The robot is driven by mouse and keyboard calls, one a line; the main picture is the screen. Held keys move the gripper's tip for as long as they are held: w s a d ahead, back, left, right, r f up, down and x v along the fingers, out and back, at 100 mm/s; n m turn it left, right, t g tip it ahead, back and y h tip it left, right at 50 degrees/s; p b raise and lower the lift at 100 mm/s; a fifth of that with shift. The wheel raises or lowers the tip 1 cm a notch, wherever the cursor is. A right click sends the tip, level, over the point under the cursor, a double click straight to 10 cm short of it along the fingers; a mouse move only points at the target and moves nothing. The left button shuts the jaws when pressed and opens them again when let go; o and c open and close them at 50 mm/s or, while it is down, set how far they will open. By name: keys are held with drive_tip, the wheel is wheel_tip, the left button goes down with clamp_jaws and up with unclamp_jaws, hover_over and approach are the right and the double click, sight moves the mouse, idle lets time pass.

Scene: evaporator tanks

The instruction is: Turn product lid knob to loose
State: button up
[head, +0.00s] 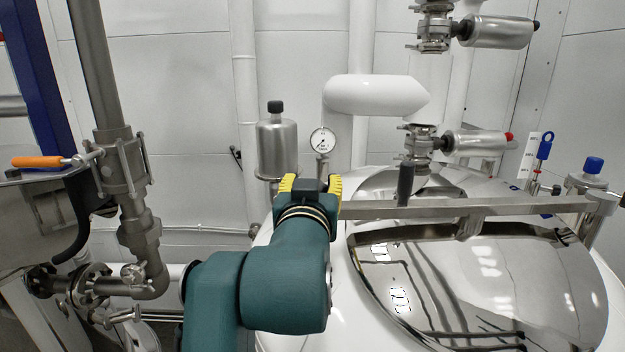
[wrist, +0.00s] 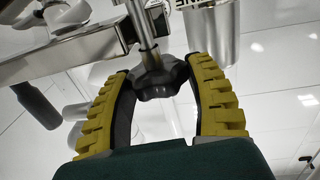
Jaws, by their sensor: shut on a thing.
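The product lid is a polished steel dome (head: 490,290) on the white tank, at the right of the head view. A flat metal bar (head: 490,208) runs across above it, and its left end reaches my gripper (head: 311,186). In the wrist view, a dark lobed knob (wrist: 160,82) sits on a bright metal shaft (wrist: 141,28). The yellow-padded fingers of my gripper (wrist: 153,72) stand one on each side of the knob and are shut on it. In the head view the knob is hidden by my gripper.
A steel canister (head: 277,148) and a pressure gauge (head: 323,141) stand just behind my gripper. A black upright handle (head: 405,184) rises by the bar. A valve with a steel actuator (head: 475,142) is farther back. Pipework with an orange-handled valve (head: 40,162) stands at the left.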

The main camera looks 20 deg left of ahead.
drive_tip(key=n+g+y+p, duration=0.1)
drive_tip(key=n+g+y, duration=0.1)
drive_tip(key=y, duration=0.1)
drive_tip(key=n+g+y, duration=0.2)
drive_tip(key=n+y, duration=0.1)
drive_tip(key=y, duration=0.1)
drive_tip(key=shift+d+r+p, duration=0.2)
drive_tip(key=shift+p, duration=0.15)
drive_tip(key=shift+a+f+n+g+y+p, duration=0.15)
drive_tip(key=shift+n+g+y+p, duration=0.35)
drive_tip(key=shift+n+g+y, duration=1.25)
drive_tip(key=shift+g+h, duration=0.25)
drive_tip(key=shift+g, duration=0.1)
drive_tip(key=o, duration=1.2)
drive_tip(key=v, duration=1.2)
